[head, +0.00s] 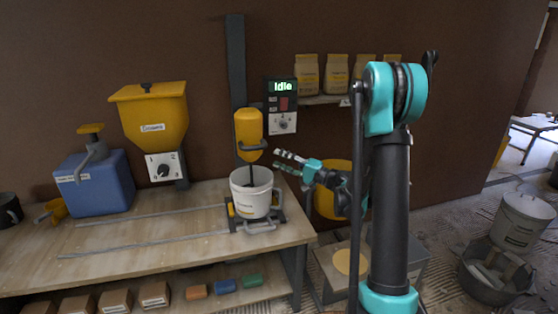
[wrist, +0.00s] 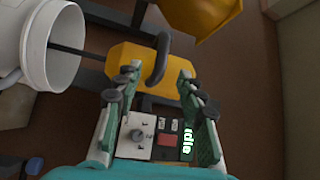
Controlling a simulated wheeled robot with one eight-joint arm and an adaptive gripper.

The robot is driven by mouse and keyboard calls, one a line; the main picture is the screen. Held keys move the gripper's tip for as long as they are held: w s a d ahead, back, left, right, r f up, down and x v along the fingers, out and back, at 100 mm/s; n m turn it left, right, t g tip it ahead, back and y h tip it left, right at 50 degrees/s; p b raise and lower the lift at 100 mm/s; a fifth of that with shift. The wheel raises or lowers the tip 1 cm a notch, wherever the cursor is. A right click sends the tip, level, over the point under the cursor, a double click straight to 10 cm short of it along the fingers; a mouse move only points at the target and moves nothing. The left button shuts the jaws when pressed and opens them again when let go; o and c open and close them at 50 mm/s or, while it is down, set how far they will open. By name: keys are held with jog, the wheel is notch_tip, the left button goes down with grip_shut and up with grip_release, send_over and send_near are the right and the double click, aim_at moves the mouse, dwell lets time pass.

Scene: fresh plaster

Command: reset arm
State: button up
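My gripper (head: 288,161) is in front of the wall to the right of the mixer in the head view. In the wrist view my gripper (wrist: 160,85) has its two green fingers spread apart with nothing between them, so it is open. The yellow mixer head (head: 248,128) hangs on a dark upright post above a white bucket (head: 241,204), with its shaft reaching into the bucket. The control box (head: 282,105) beside it reads "Idle". In the wrist view the mixer head (wrist: 140,70) and the control box (wrist: 150,135) show beyond the fingers, and the white bucket (wrist: 55,45) is at upper left.
A wooden bench (head: 130,235) carries a blue container (head: 95,185) on its left. A yellow hopper (head: 152,112) is mounted on the wall. Paper bags (head: 307,75) stand on a wall shelf (head: 325,99). A grey tub (head: 495,273) and a white bucket (head: 522,222) stand at right.

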jog(key=s+d+f+n+g+h, duration=0.1)
jog(key=s+d+f+g+h, duration=0.2)
jog(key=s, duration=0.5)
jog(key=s+d+f+n+h, duration=0.1)
jog(key=s+d+f+h, duration=0.2)
jog(key=s+f+h, duration=0.4)
jog(key=s+d+f+n+g+h, duration=0.1)
jog(key=s+d+f+g+h, duration=0.15)
jog(key=s, duration=0.55)
jog(key=s+d+f+n+h, duration=0.1)
jog(key=s+d+f+h, duration=0.2)
jog(key=s+d, duration=0.6)
jog(key=shift+d+f+h, duration=0.4)
jog(key=shift+d+h, duration=0.05)
jog(key=shift+h, duration=0.5)
jog(key=shift+t, duration=0.25)
